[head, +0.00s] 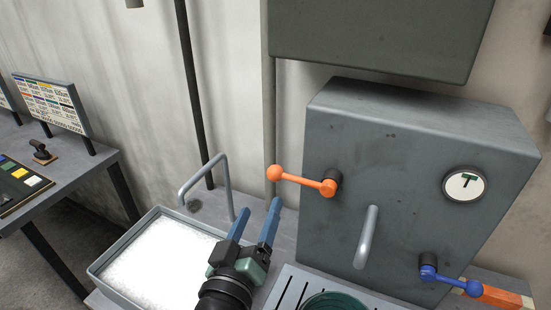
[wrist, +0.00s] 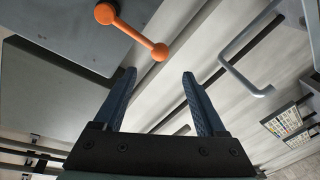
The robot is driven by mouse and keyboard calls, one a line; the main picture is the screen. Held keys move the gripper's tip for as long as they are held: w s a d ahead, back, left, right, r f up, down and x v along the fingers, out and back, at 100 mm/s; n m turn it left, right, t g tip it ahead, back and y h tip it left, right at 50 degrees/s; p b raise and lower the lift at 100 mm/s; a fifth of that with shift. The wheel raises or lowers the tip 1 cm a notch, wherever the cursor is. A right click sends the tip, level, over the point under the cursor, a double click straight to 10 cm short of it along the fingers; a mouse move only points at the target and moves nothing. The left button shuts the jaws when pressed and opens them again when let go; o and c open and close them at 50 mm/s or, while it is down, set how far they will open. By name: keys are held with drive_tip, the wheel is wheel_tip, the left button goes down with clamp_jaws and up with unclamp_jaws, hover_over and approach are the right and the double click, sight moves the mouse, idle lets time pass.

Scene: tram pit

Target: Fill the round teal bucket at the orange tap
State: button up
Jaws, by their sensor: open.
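The orange tap lever (head: 304,181) sticks out to the left from the front of a grey box, with a ball at its free end. It also shows at the top of the wrist view (wrist: 132,33). A bent grey spout (head: 367,238) comes out of the box to its lower right. The round teal bucket (head: 335,297) stands below the spout on a slatted grate, cut off by the bottom edge; its inside is mostly out of view. My gripper (head: 260,208) is open and empty, its blue fingers pointing up, below and left of the lever's ball, apart from it.
A blue lever (head: 448,281) and a round gauge (head: 465,186) are on the box's right side. A shallow basin (head: 103,267) with white contents and a curved grey pipe (head: 224,178) stand left of my gripper. A dark cabinet (head: 380,38) hangs above.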

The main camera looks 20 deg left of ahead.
sight(273, 179)
drive_tip(key=w+p, duration=0.1)
drive_tip(key=w, duration=0.3)
drive_tip(key=w+a+p, duration=0.1)
drive_tip(key=w, duration=0.3)
drive_tip(key=w+a+p, duration=0.1)
drive_tip(key=w+p, duration=0.1)
drive_tip(key=w, duration=0.2)
drive_tip(key=shift+c, duration=0.3)
clamp_jaws()
drive_tip(key=shift+f, duration=0.1)
